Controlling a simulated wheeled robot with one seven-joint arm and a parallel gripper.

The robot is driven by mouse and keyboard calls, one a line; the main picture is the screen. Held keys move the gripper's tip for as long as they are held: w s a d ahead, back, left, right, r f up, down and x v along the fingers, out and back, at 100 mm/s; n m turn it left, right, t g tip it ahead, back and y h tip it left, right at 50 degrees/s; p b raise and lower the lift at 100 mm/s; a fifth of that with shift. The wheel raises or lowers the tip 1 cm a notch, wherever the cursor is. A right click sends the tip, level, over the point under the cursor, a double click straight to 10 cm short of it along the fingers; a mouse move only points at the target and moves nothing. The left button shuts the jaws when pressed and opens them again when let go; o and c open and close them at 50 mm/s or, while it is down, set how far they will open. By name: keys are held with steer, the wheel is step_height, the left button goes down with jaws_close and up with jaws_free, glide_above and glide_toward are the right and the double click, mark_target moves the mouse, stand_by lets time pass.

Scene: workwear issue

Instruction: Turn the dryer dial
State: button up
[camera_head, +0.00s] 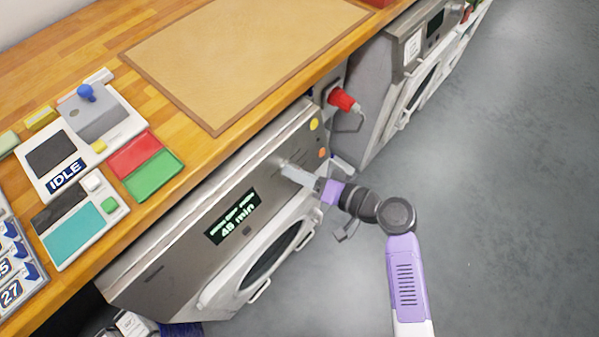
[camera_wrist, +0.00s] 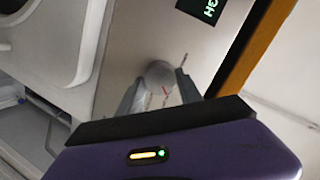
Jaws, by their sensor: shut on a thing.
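The dryer (camera_head: 170,260) stands under the wooden counter, with its front panel facing my arm. Its green display (camera_head: 232,218) reads "45 min" on the lower line; the upper line is too small to read surely. My gripper (camera_wrist: 158,92) is shut on the dial, one finger on each side.
The dryer's round door (camera_head: 270,252) is below the panel. Yellow and orange buttons (camera_head: 314,125) sit at the panel's right end. A red plug (camera_head: 342,99) is beside a second machine (camera_head: 395,70). The counter (camera_head: 190,190) overhangs above; the grey floor (camera_head: 500,200) is clear.

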stand_by(0.4)
steer(key=o, duration=1.4)
steer(key=shift+c, duration=0.2)
steer(key=v, duration=0.7)
steer(key=shift+s+d, duration=0.2)
steer(key=shift+d, duration=0.2)
